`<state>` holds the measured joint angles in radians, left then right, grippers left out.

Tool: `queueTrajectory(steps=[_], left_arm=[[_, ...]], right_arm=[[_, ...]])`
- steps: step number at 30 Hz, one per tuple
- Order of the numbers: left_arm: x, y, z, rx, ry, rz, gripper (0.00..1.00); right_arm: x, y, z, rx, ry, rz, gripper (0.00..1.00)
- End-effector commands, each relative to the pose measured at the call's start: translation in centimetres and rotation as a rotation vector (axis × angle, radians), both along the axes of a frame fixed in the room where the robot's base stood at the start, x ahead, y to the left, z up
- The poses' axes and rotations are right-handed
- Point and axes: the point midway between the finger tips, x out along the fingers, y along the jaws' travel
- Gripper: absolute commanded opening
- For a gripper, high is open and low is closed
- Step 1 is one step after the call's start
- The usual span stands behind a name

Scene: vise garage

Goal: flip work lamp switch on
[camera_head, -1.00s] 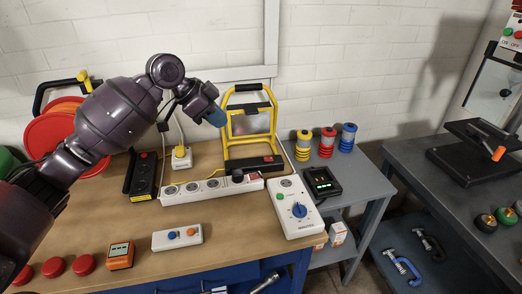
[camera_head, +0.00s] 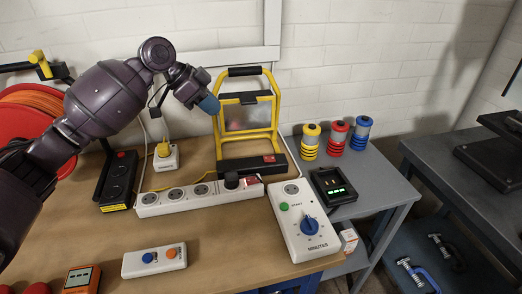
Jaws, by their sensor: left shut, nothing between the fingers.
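The work lamp (camera_head: 248,112) stands upright at the back of the wooden bench, with a yellow tube frame, a grey panel and a black base. A red switch (camera_head: 270,159) sits on the right part of its base; I cannot tell which way it is set. My left gripper (camera_head: 209,105) is shut and empty, its blue tip in front of the lamp's left frame tube in the picture, above and left of the switch. I cannot tell whether it touches the frame. My right gripper is not in view.
A white power strip (camera_head: 180,197) lies in front of the lamp. A white timer box (camera_head: 305,225) with a blue dial is to the right. A black charger (camera_head: 333,187) and several coloured spools (camera_head: 335,138) stand on the grey table. A black strip (camera_head: 118,178) lies left.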

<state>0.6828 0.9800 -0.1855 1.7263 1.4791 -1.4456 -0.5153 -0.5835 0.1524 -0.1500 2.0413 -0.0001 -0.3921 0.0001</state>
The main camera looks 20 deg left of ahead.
Motion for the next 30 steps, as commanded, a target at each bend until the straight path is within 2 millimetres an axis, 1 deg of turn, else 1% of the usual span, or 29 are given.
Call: queueTrajectory(steps=[4, 8, 16, 25, 30], left_arm=[[0.1, -0.3, -0.5, -0.001, 0.002, 0.000, 0.00], [0.6, -1.1, -1.7, -0.003, 0.003, -0.002, 0.00], [2.0, -3.5, -5.4, -0.003, 0.005, -0.001, 0.00], [3.6, -6.4, -9.6, -0.001, 0.005, -0.002, 0.00], [4.5, -7.9, -12.0, -0.001, 0.007, 0.000, 0.00]], right_arm=[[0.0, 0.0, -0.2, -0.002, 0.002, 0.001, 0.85], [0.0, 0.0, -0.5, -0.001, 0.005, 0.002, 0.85], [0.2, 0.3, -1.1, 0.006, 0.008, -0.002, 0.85], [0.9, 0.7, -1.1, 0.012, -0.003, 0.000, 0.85], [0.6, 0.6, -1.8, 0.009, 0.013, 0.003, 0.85]])
